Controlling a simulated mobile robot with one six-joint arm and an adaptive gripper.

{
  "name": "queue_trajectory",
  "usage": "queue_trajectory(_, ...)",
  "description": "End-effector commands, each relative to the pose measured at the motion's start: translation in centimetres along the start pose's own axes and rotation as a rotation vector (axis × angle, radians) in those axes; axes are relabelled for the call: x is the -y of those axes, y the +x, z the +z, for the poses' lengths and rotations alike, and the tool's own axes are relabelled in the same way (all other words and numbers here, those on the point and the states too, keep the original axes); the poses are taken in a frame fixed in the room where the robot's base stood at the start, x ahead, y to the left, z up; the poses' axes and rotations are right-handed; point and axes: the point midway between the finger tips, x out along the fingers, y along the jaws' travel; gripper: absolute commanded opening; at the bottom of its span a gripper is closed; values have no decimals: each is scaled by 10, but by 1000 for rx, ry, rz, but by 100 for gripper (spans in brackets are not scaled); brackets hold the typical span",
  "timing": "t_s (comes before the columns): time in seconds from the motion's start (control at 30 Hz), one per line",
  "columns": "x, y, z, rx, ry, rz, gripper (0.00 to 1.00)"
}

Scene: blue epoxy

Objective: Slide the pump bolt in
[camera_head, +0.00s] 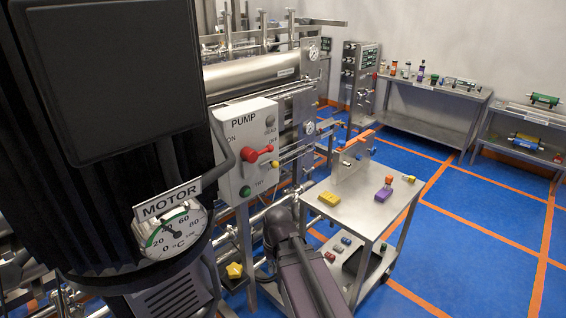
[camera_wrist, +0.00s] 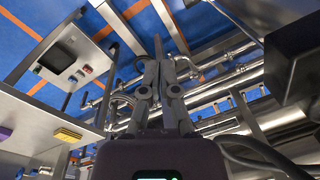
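The pump panel (camera_head: 247,150) is a pale box labelled PUMP with ON and OFF marks. It carries a red lever (camera_head: 251,155), a green button (camera_head: 245,191), a yellow knob (camera_head: 274,163) and a grey round part (camera_head: 270,121). I cannot tell which part is the pump bolt. In the wrist view my gripper (camera_wrist: 159,62) has its fingers drawn together, with nothing seen between them. Pipes lie behind it. In the head view my arm rises in front of the panel's lower right, and the gripper is hidden.
A steel cart (camera_head: 375,205) with blocks on top stands right of the panel. A large black motor with a dial gauge (camera_head: 172,232) fills the left. A yellow part (camera_head: 234,270) sits low below the panel. Blue floor is open at the right.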

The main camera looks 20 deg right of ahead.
Motion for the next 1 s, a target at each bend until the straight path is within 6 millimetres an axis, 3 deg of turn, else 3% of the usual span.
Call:
queue_trajectory(0.27,-10,-19,-48,-15,68,-216,0)
queue_trajectory(0.57,-34,-54,-104,-70,143,-498,0)
queue_trajectory(0.77,-61,-86,-140,-129,185,-681,0)
queue_trajectory(1.0,-106,-131,-180,-221,229,-896,0)
